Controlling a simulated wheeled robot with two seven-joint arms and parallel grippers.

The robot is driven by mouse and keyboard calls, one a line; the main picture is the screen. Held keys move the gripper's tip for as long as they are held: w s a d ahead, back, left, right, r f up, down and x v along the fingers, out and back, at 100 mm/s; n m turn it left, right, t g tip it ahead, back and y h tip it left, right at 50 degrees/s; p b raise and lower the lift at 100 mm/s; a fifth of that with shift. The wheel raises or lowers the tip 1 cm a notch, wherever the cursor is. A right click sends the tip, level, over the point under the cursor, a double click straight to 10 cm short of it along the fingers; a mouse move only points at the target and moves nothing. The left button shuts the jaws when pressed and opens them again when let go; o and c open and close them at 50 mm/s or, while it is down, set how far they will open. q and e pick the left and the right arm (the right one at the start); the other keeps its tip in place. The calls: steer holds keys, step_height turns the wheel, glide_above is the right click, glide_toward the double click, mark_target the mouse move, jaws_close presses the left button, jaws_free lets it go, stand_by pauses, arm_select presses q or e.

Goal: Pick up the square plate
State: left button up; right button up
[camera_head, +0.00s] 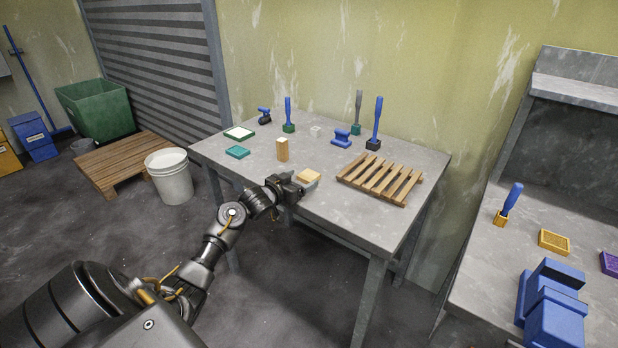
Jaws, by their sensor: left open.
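Several flat pieces lie on the grey table (330,215), and I cannot tell for certain which is the square plate. A small pale yellow flat piece (309,175) lies near the table's front edge. A teal flat piece (237,152) and a dark green piece with a white top (239,134) lie at the left. My left gripper (301,182) is open, right at the near side of the yellow piece, with its fingers close to it. Whether they touch it is too small to tell. My right gripper is not in view.
A wooden slatted rack (380,179) lies right of the gripper. A tan upright block (282,150) stands behind it. Blue-handled tools (376,125) stand farther back. A white bucket (170,178) is on the floor at left; a second bench (483,270) is at right.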

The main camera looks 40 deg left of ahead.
mark_target(306, 177)
arm_select(q)
steer(key=w, duration=0.3)
steer(key=shift+w+f, duration=0.25)
steer(key=shift+f, duration=0.15)
steer(key=c, duration=1.1)
steer(key=s, duration=0.9)
steer(key=s+b, duration=0.1)
steer(key=s, duration=0.8)
steer(key=shift+d+r, duration=0.1)
steer(key=shift+d, duration=0.1)
